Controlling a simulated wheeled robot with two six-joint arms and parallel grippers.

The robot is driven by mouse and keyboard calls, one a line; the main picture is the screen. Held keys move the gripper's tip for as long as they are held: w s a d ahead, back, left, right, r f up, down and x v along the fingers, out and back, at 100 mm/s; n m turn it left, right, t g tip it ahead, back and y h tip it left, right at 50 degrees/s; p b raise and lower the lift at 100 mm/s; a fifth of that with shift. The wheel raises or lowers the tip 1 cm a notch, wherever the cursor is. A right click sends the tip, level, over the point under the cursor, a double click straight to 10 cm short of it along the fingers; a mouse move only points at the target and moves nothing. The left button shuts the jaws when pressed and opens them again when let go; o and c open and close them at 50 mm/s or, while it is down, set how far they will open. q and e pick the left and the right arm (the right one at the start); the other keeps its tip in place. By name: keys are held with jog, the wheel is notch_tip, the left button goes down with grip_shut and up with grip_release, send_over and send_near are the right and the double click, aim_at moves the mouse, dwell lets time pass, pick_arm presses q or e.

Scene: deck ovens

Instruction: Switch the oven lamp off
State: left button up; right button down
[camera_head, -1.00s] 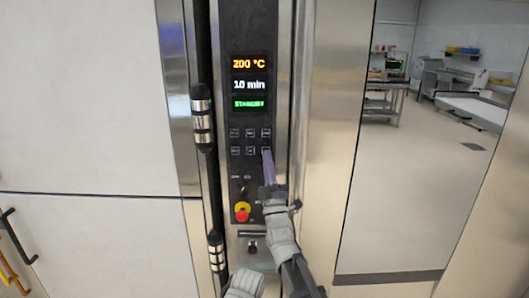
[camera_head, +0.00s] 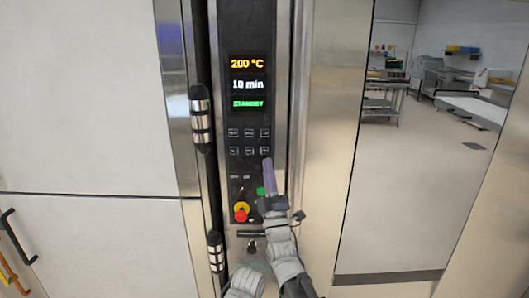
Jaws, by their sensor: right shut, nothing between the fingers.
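The oven's control panel (camera_head: 236,121) stands upright in the middle, with displays reading 200 °C, 10 min and STANDBY. Two rows of small buttons (camera_head: 249,133) sit below the displays; their labels are too small to read. My right gripper (camera_head: 267,163) is shut and empty, its fingertips just under the lower right button (camera_head: 265,150). I cannot tell whether it touches the panel. A green button (camera_head: 260,191) shows just left of the fingers. No lamp is clearly in view.
A red and yellow emergency stop button (camera_head: 241,211) is left of my right gripper. Dark and steel hinges (camera_head: 201,118) stand out at the panel's left.

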pick_arm(q)
grip_shut()
dwell(1.3)
